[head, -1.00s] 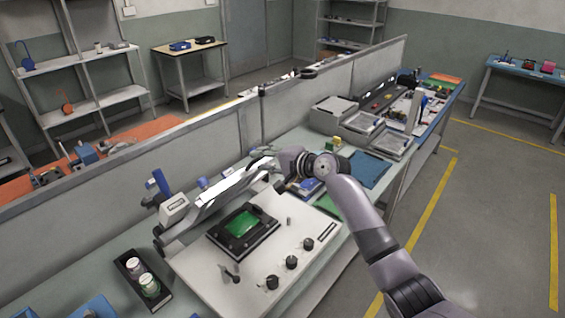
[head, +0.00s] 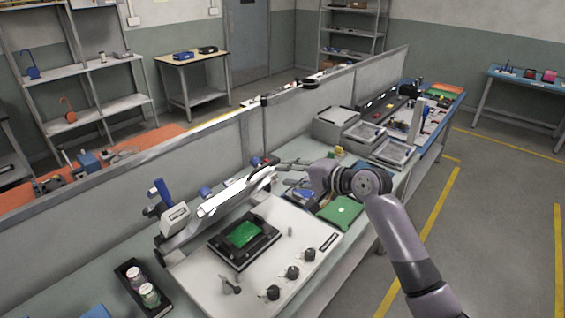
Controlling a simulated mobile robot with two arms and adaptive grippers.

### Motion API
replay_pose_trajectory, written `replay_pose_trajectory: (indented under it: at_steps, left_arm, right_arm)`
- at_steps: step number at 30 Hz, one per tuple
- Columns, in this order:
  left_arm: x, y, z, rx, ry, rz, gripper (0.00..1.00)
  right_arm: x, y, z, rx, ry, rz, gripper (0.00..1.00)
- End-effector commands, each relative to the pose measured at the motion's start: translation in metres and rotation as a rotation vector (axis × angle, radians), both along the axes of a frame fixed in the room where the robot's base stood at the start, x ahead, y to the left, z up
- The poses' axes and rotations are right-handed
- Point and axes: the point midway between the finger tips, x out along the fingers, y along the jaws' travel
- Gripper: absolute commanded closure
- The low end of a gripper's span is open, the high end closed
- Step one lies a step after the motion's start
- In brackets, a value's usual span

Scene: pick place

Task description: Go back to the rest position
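My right arm comes in from the lower right and reaches over the bench. My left gripper is not in view.
Below the arm is a white test station (head: 215,275) with a green board (head: 243,234) in a black frame and several knobs. A green pad (head: 341,212) lies beside it. Grey trays (head: 396,152) stand farther back. A partition (head: 200,155) runs behind the bench.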

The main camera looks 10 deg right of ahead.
Motion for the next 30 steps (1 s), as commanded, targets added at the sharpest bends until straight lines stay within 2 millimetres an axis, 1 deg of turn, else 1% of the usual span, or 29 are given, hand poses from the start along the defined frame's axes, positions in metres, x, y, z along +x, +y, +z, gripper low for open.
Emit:
replay_pose_trajectory:
  at_steps: [2, 5, 6, 8, 9, 11, 12, 14, 15, 18, 21, 24, 30]
  left_arm:
    - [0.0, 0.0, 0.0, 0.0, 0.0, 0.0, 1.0]
    - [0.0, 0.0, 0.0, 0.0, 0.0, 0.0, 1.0]
    - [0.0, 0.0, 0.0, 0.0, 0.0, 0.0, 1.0]
    - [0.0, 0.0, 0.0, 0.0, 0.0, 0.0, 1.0]
    - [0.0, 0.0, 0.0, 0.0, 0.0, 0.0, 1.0]
    - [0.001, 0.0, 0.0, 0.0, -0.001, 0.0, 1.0]
    - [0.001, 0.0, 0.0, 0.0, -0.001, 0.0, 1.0]
    - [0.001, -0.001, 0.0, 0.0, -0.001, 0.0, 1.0]
    - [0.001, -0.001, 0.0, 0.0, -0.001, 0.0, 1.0]
    - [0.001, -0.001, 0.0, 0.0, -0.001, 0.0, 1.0]
    - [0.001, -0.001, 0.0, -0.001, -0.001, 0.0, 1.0]
    - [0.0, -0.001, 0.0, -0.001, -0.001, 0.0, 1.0]
    - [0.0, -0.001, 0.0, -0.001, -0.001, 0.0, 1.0]
  right_arm:
    - [-0.01, 0.004, -0.017, -0.042, 0.006, 0.016, 0.7]
    - [-0.039, 0.012, -0.056, -0.164, 0.01, 0.061, 0.7]
    - [-0.055, 0.014, -0.076, -0.233, 0.011, 0.088, 0.7]
    - [-0.085, 0.018, -0.107, -0.345, 0.013, 0.134, 0.7]
    - [-0.106, 0.018, -0.126, -0.423, 0.014, 0.167, 0.7]
    - [-0.138, 0.018, -0.152, -0.536, 0.017, 0.219, 0.7]
    - [-0.159, 0.016, -0.167, -0.61, 0.021, 0.254, 0.7]
    - [-0.193, 0.012, -0.186, -0.713, 0.031, 0.308, 0.7]
    - [-0.215, 0.008, -0.197, -0.781, 0.039, 0.345, 0.7]
    - [-0.265, -0.003, -0.217, -0.924, 0.065, 0.43, 0.7]
    - [-0.303, -0.014, -0.226, -1.029, 0.09, 0.5, 0.7]
    - [-0.334, -0.024, -0.231, -1.106, 0.117, 0.555, 0.7]
    - [-0.385, -0.041, -0.233, -1.221, 0.168, 0.653, 0.7]
